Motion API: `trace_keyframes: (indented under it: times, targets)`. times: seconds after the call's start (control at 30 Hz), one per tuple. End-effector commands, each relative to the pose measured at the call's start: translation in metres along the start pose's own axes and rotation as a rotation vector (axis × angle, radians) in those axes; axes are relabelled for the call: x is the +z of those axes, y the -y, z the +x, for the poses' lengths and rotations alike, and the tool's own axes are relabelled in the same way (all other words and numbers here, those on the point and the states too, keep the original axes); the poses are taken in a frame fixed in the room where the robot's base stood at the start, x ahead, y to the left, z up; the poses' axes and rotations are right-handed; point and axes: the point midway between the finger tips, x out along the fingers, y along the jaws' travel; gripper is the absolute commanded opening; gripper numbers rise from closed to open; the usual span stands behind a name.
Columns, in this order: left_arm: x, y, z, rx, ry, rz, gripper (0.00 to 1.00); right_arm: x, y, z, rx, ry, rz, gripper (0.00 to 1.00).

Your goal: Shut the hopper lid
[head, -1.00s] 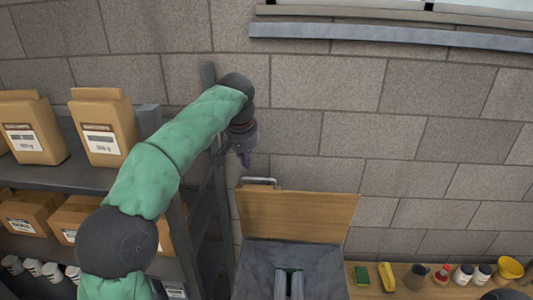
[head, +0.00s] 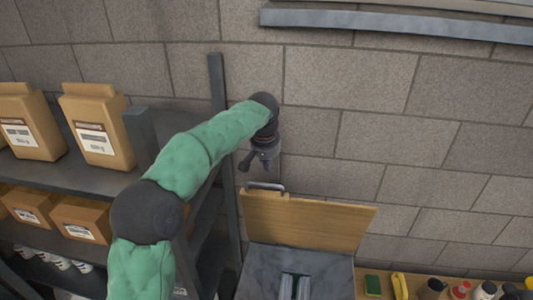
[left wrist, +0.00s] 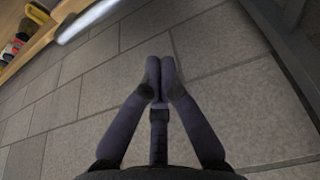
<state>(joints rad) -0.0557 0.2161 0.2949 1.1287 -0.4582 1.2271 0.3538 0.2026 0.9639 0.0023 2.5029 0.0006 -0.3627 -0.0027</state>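The hopper (head: 262,262) is a grey metal bin at the bottom centre of the head view. Its wooden lid (head: 310,222) stands open, tilted up at the back against the block wall. A metal handle (head: 265,186) sits on the lid's top edge at the left. My left gripper (head: 262,161) is just above the handle in the head view; I see no contact. In the left wrist view its fingertips (left wrist: 160,82) are together with nothing between them. A bright bar (left wrist: 88,20) beside a wooden edge shows at that view's upper left. My right gripper is not in view.
A grey shelf rack (head: 90,177) with tan bags (head: 95,125) and boxes (head: 82,218) stands at the left. A counter right of the hopper holds a green sponge (head: 373,285), a yellow item (head: 399,286) and several small containers. The wall is close behind.

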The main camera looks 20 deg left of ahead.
Motion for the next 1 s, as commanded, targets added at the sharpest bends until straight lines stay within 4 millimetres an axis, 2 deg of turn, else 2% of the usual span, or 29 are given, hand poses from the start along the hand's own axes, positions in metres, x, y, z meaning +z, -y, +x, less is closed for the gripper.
trace_keyframes:
  times: [0.07,0.3,0.5,1.0]
  targets:
    - [0.001,0.001,0.010,0.000,0.000,0.000,0.00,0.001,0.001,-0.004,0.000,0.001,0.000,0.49]
    - [0.026,0.000,-0.001,0.000,-0.001,0.001,0.00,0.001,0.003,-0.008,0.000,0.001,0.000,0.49]
    - [0.036,0.000,-0.004,0.001,-0.001,0.001,0.00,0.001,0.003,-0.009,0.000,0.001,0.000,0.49]
    - [0.038,0.001,-0.003,0.001,-0.004,0.000,0.00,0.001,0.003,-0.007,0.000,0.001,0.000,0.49]
